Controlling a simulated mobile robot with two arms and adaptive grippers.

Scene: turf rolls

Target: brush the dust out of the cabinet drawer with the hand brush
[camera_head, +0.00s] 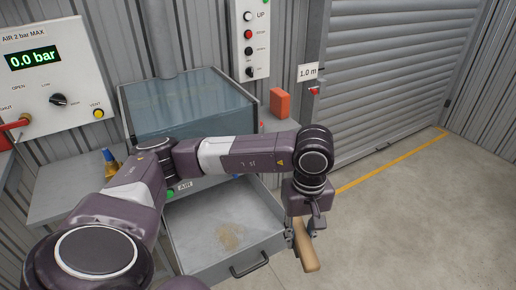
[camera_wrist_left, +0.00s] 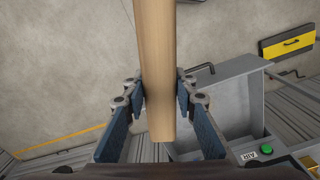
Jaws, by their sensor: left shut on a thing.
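The cabinet drawer (camera_head: 187,221) is pulled open in the head view, with its dark bar handle (camera_head: 250,264) at the front. A brownish patch of dust (camera_head: 230,236) lies on its floor. My left gripper (camera_head: 303,238) is just to the right of the drawer, shut on the hand brush (camera_head: 308,256). The brush's pale wooden handle (camera_wrist_left: 156,60) runs between the fingers of the left gripper (camera_wrist_left: 161,95) in the left wrist view. No bristles show. The drawer (camera_wrist_left: 232,88) also shows right of the handle there. My right gripper is not in view.
A glass-topped box (camera_head: 190,100) stands on the grey bench behind the drawer, with an orange block (camera_head: 279,103) beside it. A pressure panel (camera_head: 45,75) is at left. A yellow-fronted object (camera_wrist_left: 288,42) shows in the wrist view. Open floor (camera_head: 420,220) lies to the right.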

